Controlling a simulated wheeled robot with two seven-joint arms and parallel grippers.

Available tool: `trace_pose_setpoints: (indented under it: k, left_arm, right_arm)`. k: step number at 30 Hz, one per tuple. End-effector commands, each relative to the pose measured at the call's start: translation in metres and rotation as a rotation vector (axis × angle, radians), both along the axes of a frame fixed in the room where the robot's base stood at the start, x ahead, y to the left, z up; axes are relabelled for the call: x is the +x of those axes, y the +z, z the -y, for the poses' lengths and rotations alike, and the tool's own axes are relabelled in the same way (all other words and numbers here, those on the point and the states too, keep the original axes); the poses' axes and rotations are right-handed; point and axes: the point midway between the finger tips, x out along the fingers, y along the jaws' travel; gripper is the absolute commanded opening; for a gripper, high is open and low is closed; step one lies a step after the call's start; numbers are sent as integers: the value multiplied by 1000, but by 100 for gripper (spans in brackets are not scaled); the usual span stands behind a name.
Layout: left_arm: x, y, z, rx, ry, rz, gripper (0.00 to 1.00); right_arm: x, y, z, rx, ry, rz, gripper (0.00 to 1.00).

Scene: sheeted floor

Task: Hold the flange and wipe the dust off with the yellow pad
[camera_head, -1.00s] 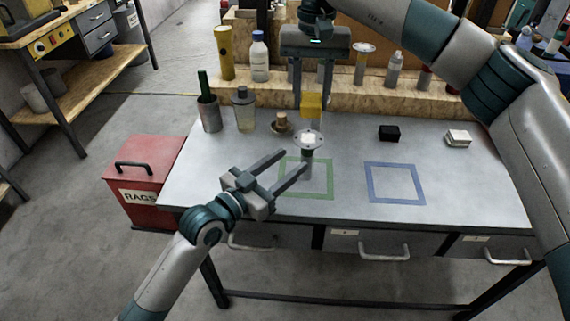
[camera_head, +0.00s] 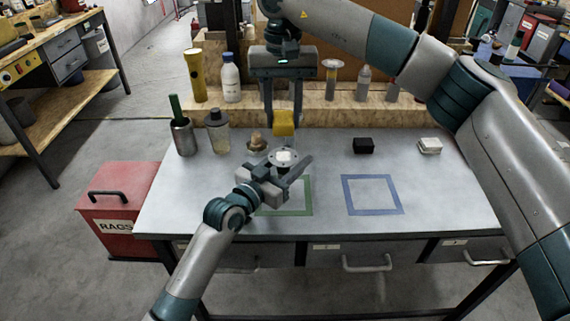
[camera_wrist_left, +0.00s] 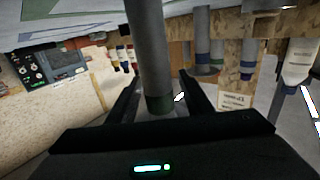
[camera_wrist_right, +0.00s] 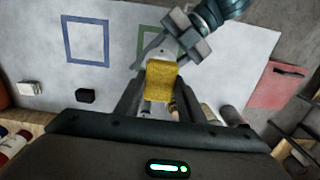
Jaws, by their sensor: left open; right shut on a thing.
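The flange (camera_head: 284,157) stands upright on the table near the green square, a round disc with a pale patch on top. My left gripper (camera_head: 285,166) is open with its fingers on either side of the flange's stem. In the left wrist view the grey stem (camera_wrist_left: 147,50), with a green band, rises between the spread fingers. The yellow pad (camera_head: 284,122) is held in my right gripper (camera_head: 284,112), above and just behind the disc, apart from it.
A green outlined square (camera_head: 300,205) and a blue one (camera_head: 372,195) mark the table. A black block (camera_head: 363,146) and a white block (camera_head: 430,146) lie right. A metal cup (camera_head: 184,137), a jar (camera_head: 217,135) and a wooden-topped item (camera_head: 256,142) stand left. A red bin (camera_head: 118,215) flanks the table.

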Motion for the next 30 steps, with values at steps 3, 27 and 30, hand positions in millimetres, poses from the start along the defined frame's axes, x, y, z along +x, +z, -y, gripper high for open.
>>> trace_pose_setpoints:
  k: [3, 27, 30]
  left_arm:
    - [2, 0, 2, 0, 0, 0, 46]
    - [2, 0, 2, 1, 0, 1, 0]
    - [2, 0, 2, 1, 0, 1, 0]
  right_arm:
    - [0, 0, 0, 0, 0, 0, 17]
    - [0, 0, 0, 1, -1, -1, 17]
    - [0, 0, 0, 1, -1, -1, 17]
